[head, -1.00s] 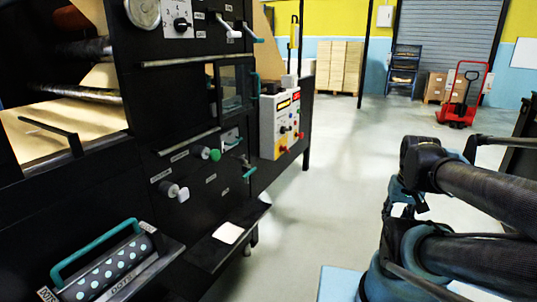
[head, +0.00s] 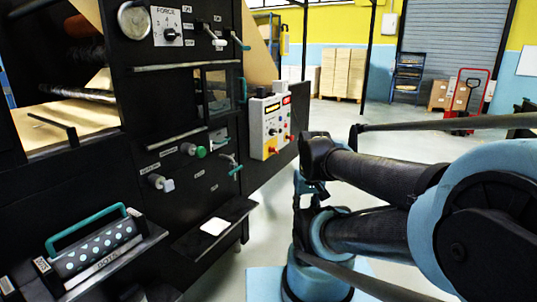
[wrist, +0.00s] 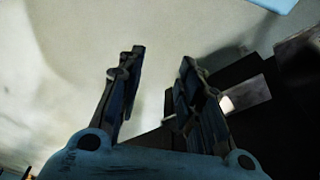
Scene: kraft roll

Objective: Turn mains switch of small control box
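A small light-grey control box (head: 270,126) with a yellow-framed display, red buttons and small knobs is mounted at the far right end of the black machine in the head view. Which of its controls is the mains switch is too small to tell. The box is not in the wrist view.
The black machine front carries a green knob (head: 200,152), teal handles and a dotted roller (head: 97,250) in a tray. A dark shelf (head: 213,228) with a white card juts out low. Grey floor (head: 345,112) is open beyond. Stacked boxes (head: 343,73) and a red pallet truck (head: 468,95) stand behind.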

